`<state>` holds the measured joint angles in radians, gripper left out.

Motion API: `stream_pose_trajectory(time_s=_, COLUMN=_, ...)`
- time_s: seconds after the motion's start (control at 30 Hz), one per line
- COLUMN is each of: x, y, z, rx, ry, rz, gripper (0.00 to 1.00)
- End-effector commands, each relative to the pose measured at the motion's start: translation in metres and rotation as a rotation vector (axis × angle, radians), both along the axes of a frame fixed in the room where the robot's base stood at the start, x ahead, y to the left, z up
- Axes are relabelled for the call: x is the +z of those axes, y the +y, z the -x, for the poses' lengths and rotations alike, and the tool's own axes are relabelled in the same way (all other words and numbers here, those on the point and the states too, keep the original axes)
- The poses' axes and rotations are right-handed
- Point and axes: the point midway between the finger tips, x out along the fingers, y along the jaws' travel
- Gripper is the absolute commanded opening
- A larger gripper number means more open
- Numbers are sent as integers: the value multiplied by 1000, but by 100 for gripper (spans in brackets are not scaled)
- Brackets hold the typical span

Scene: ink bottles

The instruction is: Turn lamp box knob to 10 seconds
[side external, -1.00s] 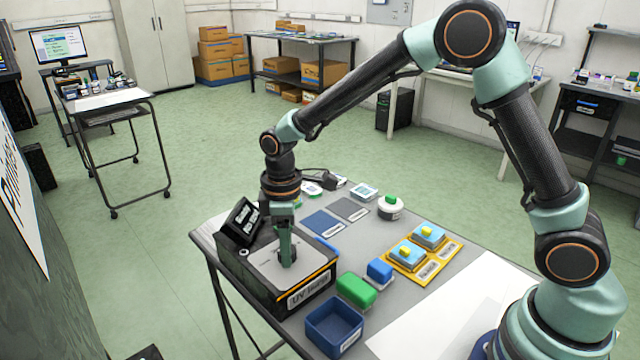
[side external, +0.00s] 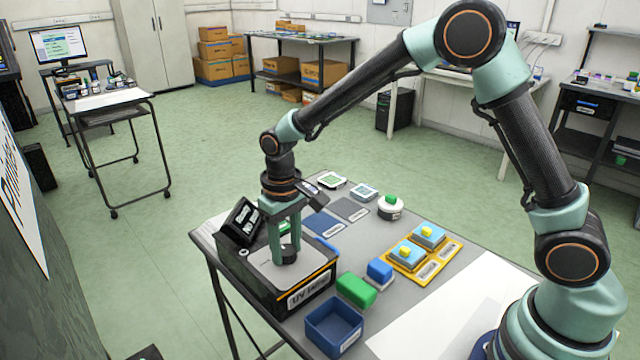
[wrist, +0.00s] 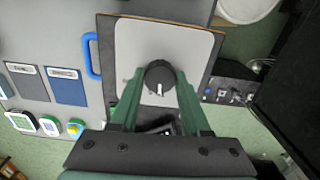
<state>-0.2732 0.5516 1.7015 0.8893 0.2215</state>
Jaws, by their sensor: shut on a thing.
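The lamp box (side external: 265,281) is a black box with an orange edge line, a grey top plate and a "UV" label on its front. Its round black knob (wrist: 160,77) stands on the plate, with a white pointer mark toward the bottom of the wrist view. My gripper (side external: 285,250) reaches straight down over the plate. In the wrist view the green fingers (wrist: 160,90) lie on either side of the knob and are shut on it. Any dial markings around the knob are too small to read.
A tilted dark panel (side external: 241,217) stands at the box's back left. A blue handle (wrist: 91,56) is beside the box. A green block (side external: 356,290), a blue block (side external: 380,270), a blue bin (side external: 334,326) and a yellow tray (side external: 412,268) stand to the right.

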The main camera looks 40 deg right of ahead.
Motion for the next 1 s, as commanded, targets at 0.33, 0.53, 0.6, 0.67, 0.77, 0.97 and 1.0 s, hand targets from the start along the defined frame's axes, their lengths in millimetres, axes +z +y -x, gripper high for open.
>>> stream_pose_trajectory(time_s=0.33, x=2, y=0, z=-1, rx=-106, ry=-3, rz=-1, gripper=0)
stream_pose_trajectory(time_s=0.53, x=2, y=0, z=-1, rx=-117, ry=-3, rz=-1, gripper=0)
stream_pose_trajectory(time_s=0.6, x=2, y=0, z=-1, rx=-117, ry=-3, rz=-1, gripper=0)
stream_pose_trajectory(time_s=0.67, x=2, y=0, z=-1, rx=-117, ry=-4, rz=-1, gripper=0)
stream_pose_trajectory(time_s=0.77, x=2, y=0, z=-1, rx=-117, ry=-4, rz=-1, gripper=0)
stream_pose_trajectory(time_s=0.97, x=1, y=0, z=-1, rx=-116, ry=-3, rz=-1, gripper=76)
stream_pose_trajectory(time_s=1.0, x=1, y=0, z=-1, rx=-116, ry=-3, rz=-1, gripper=76)
